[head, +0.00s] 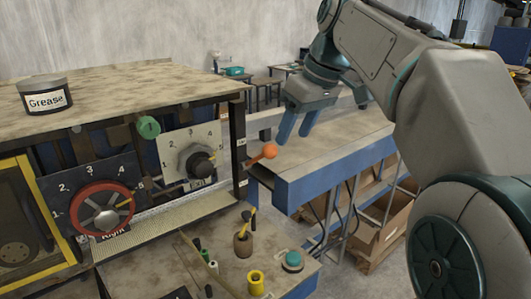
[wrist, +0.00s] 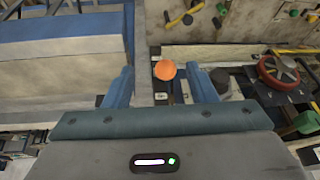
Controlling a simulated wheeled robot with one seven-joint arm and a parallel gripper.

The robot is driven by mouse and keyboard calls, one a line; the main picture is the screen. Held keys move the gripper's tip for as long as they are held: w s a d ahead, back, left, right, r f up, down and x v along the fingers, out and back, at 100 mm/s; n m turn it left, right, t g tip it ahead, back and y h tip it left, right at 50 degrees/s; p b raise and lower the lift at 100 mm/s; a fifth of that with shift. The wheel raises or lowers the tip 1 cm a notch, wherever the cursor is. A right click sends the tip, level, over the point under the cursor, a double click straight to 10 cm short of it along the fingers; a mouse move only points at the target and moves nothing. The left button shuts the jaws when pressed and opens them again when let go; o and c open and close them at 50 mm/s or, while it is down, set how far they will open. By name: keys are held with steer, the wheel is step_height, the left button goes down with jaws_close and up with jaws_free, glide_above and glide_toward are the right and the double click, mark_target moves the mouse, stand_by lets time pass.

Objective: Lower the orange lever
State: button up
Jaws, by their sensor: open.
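The orange lever's ball knob (head: 268,151) sticks out at the right side of the machine panel in the head view, at the end of a thin arm. In the wrist view the orange knob (wrist: 165,70) shows ahead of and between my fingers. My gripper (head: 297,128) is open and empty, with blue fingers pointing down, above and to the right of the knob in the head view. In the wrist view my gripper (wrist: 162,85) has its two blue fingers apart. I see no contact with the knob.
A grey dial panel (head: 205,140) and a red-ringed dial (head: 103,207) are left of the lever. A green knob (head: 149,127) is above. A grease tin (head: 44,96) sits on the machine top. A blue-edged conveyor table (head: 330,155) lies right. A teal button (head: 292,261) is below.

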mark_target(271, 149)
step_height(271, 149, up, 4)
steer(key=w+a+n, duration=0.1)
steer(key=n, duration=0.1)
steer(key=x, duration=1.3)
steer(key=shift+w+a+f, duration=0.15)
steer(key=shift+a+f, duration=0.1)
steer(key=shift+a, duration=0.05)
jaws_close()
